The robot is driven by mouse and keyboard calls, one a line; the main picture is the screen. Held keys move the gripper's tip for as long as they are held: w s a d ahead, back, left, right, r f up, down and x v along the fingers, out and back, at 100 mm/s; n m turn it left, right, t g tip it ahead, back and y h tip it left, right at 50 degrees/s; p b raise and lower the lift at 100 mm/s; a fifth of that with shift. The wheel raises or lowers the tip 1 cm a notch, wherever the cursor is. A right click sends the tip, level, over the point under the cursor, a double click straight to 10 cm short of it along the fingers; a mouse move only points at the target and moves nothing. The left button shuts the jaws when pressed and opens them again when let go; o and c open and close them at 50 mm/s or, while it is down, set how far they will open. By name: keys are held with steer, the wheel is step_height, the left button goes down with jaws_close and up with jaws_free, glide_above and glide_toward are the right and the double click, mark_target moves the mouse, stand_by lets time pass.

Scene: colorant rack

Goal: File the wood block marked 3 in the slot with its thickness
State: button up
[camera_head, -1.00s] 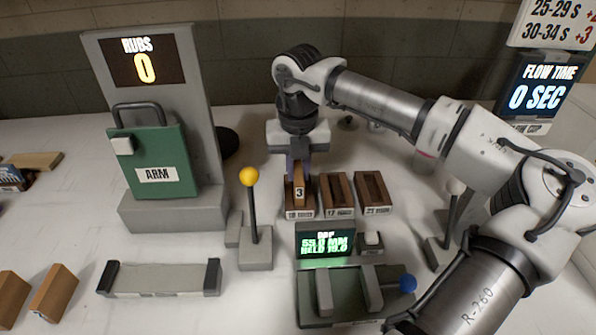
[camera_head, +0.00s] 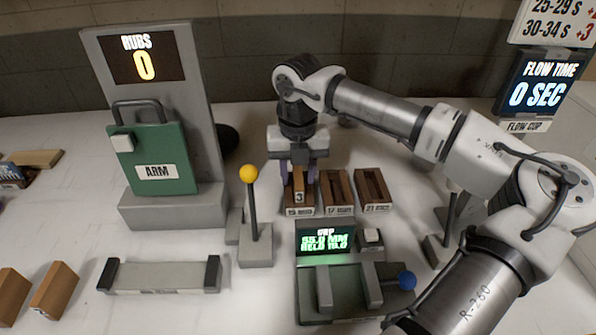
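The wood block marked 3 (camera_head: 299,194) stands upright in the left slot box (camera_head: 299,211) of a row of 3 wooden slot boxes. The left box's label is hard to read, perhaps 15 or 19. The middle box (camera_head: 339,210) reads 17 and the right box (camera_head: 377,207) reads 21. My gripper (camera_head: 299,180) is above the left box, pointing down, with its fingers spread on either side of the block's top. The fingers appear apart from the block. How deep the block sits is hidden by the box front.
A gauge (camera_head: 352,288) with a green display, reading about 55.0 mm, stands in front of the boxes. A yellow-knobbed lever (camera_head: 253,218) is at its left. A green ARM panel (camera_head: 155,165) stands further left. Loose wood blocks (camera_head: 53,291) lie at the far left.

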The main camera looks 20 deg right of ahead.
mark_target(298, 175)
step_height(298, 175, up, 12)
steer(key=b, duration=0.1)
steer(key=shift+b, duration=0.3)
steer(key=shift+s, duration=0.1)
